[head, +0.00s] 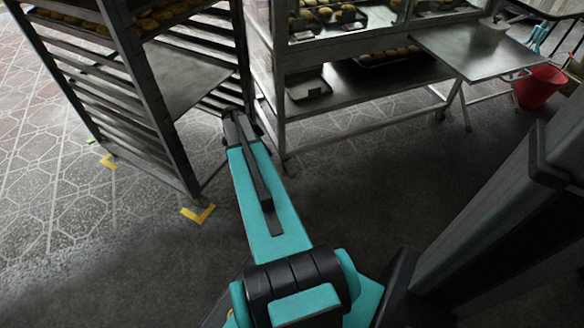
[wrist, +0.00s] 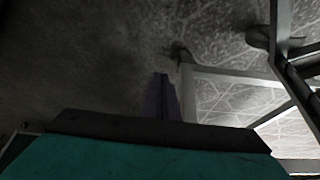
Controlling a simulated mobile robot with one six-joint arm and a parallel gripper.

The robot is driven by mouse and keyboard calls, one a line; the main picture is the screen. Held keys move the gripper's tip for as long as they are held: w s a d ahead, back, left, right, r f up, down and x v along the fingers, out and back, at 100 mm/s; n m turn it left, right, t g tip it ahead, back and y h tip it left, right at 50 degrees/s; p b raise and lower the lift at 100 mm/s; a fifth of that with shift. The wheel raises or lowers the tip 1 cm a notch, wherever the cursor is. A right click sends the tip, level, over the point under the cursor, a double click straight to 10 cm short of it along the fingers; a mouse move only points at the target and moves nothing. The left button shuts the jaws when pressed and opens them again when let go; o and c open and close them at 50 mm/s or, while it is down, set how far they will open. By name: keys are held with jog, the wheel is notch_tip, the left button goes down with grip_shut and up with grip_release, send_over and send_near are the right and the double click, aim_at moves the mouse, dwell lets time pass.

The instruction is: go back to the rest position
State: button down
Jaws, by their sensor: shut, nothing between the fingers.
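My teal and black arm (head: 268,195) stretches forward from the bottom of the head view, between a tray rack and a metal display stand. My gripper (wrist: 161,80) shows in the wrist view as two narrow dark fingers close together, shut and empty. It points over dark floor near the metal legs of a frame. In the head view the gripper cannot be made out at the far end of the arm.
The tall rack (head: 160,110) with trays of baked goods stands left. The stand (head: 360,90) holds more trays ahead. A side table (head: 478,50) and red bucket (head: 541,86) are right. Yellow floor markers (head: 198,213) lie by the rack. Dark floor (head: 400,190) is clear at centre right.

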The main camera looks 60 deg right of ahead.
dwell(0.5)
jog(key=w+a+r+n+p, duration=0.1)
jog(key=a+r+n+p, duration=0.2)
jog(key=a+p, duration=0.8)
jog(key=w+a+r+n+p, duration=0.25)
jog(key=a+p, duration=0.35)
jog(key=a, duration=1)
jog(key=s+a+r+n+y+p, duration=0.1)
jog(key=s+a+r+n+p, duration=0.1)
jog(key=s+a+n+p, duration=0.2)
jog(key=s+a+r+n+g+y+p, duration=0.1)
jog(key=s+a+r+n+p, duration=0.2)
jog(key=s+a+n, duration=0.6)
jog(key=s+a+r+n+g+y+p, duration=0.1)
jog(key=s+a+r+n+y+p, duration=0.1)
jog(key=s+a+n+p, duration=0.4)
jog(key=shift+s+a+r+n, duration=0.4)
jog(key=shift+s+a+n, duration=0.5)
jog(key=shift+a, duration=1.8)
jog(key=shift+s, duration=0.1)
